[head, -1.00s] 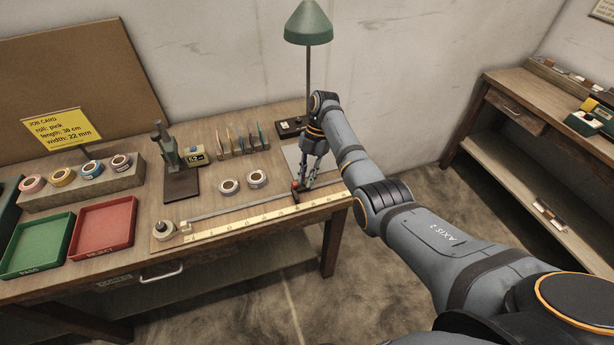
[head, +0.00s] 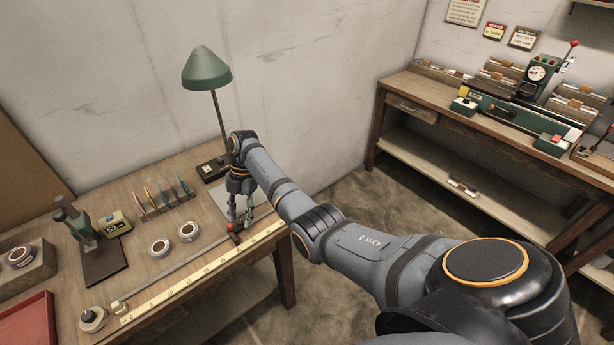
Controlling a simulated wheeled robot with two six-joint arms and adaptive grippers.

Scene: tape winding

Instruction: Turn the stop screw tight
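The stop (head: 236,236) is a small dark block with a red part, seated near the right end of the metal rail (head: 185,264) along the ruler. The red part appears to be its screw, but it is very small in the head view. My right gripper (head: 241,219) points down at the stop, its two fingers visibly apart. The left finger is right by the red part; I cannot tell whether it touches. The ruler (head: 205,271) is a pale yellow strip along the bench's front edge. My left gripper is out of view.
Two tape rolls (head: 159,247) lie behind the rail. A green lamp (head: 207,70) stands behind my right gripper. A small device with a display (head: 115,224) and a rack of coloured discs (head: 160,197) stand further left. Another bench (head: 440,105) with a machine is at right.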

